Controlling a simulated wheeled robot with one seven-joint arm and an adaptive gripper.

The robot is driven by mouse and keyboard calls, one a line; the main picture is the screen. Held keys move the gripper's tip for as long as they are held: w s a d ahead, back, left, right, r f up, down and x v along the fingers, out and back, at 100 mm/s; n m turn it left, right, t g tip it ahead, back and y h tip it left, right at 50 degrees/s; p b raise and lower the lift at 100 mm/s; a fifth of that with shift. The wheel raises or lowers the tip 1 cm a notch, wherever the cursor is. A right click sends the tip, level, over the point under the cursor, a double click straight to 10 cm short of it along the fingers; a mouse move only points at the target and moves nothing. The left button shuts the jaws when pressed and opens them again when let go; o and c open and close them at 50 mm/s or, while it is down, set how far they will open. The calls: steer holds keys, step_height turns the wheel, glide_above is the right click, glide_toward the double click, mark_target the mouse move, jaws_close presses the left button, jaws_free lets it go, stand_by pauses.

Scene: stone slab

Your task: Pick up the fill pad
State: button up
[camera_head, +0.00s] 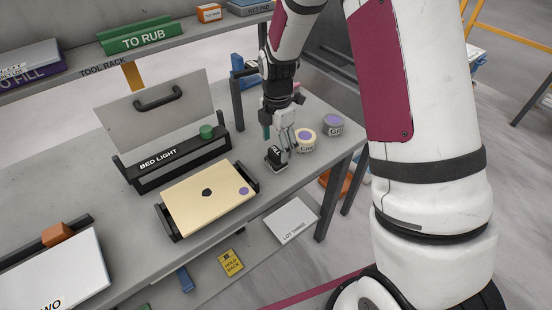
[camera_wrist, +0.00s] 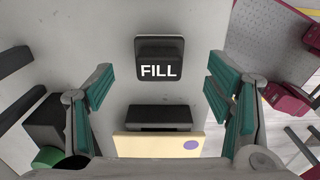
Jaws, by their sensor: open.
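The fill pad (camera_head: 276,158) is a small black block with white FILL lettering, standing on the grey slab bench to the right of the cream board. In the wrist view the fill pad (camera_wrist: 160,62) sits ahead, near the upper middle, between the lines of the two fingers. My gripper (camera_head: 282,140) is over the bench right at the fill pad and partly overlaps it in the head view. In the wrist view my gripper (camera_wrist: 162,100) has its teal-padded fingers spread wide, with nothing between them. Whether a finger touches the pad cannot be told.
A cream board (camera_head: 208,200) lies in a black holder left of the pad. The BED LIGHT box (camera_head: 170,160) stands behind it. Two round tins, one cream (camera_head: 305,141) and one grey (camera_head: 333,125), stand close to the right. The tool rack (camera_head: 100,68) runs along the back.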

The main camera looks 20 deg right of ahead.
mark_target(276, 151)
steer(key=shift+a+f+p, duration=0.15)
steer(key=shift+f+p, duration=0.25)
steer(key=shift+f, duration=2.45)
steer(key=shift+c, duration=0.5)
steer(key=c, duration=1.2)
